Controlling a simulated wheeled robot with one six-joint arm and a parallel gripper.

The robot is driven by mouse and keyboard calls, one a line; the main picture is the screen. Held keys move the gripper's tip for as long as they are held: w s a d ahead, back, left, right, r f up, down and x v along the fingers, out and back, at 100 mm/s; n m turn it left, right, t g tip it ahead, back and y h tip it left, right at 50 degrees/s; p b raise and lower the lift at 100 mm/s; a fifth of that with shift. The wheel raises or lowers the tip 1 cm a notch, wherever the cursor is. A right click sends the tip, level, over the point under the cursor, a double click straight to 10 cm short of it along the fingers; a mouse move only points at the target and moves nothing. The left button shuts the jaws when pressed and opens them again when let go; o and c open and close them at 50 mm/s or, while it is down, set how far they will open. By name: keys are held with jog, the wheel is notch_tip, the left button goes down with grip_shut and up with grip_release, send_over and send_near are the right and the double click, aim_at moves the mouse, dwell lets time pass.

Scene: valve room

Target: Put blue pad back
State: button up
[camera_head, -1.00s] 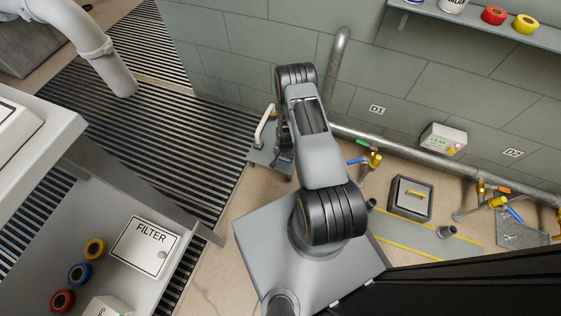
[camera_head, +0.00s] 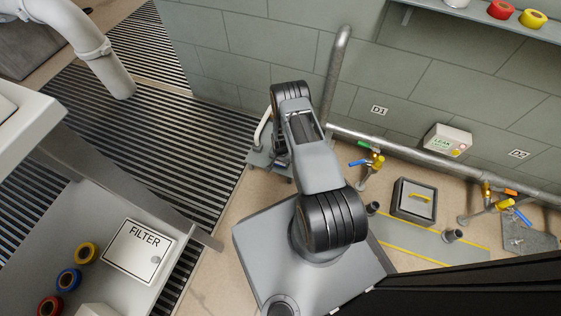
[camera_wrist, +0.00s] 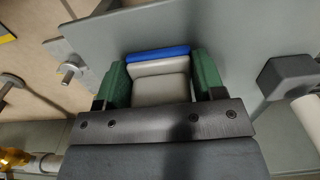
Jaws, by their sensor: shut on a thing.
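In the wrist view, the blue pad (camera_wrist: 158,54) shows as a blue strip on top of pale grey-white layers, between the two green fingers of my gripper (camera_wrist: 160,78). The fingers are shut on it from both sides. I cannot tell whether the pale layers are part of the pad. A grey plate or panel (camera_wrist: 225,40) lies beyond the held pad. In the head view, my arm hides the gripper and the pad.
A FILTER box (camera_head: 139,250) and several coloured rings are at the lower left. A pipe (camera_head: 400,152) with valves runs along the wall. A hatch with a yellow handle (camera_head: 421,198) is at the right. Floor grating (camera_head: 150,140) lies clear at the left.

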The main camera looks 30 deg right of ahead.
jog(key=shift+f, duration=0.1)
jog(key=shift+f, duration=0.15)
jog(key=o, duration=1)
jog(key=shift+c, duration=0.2)
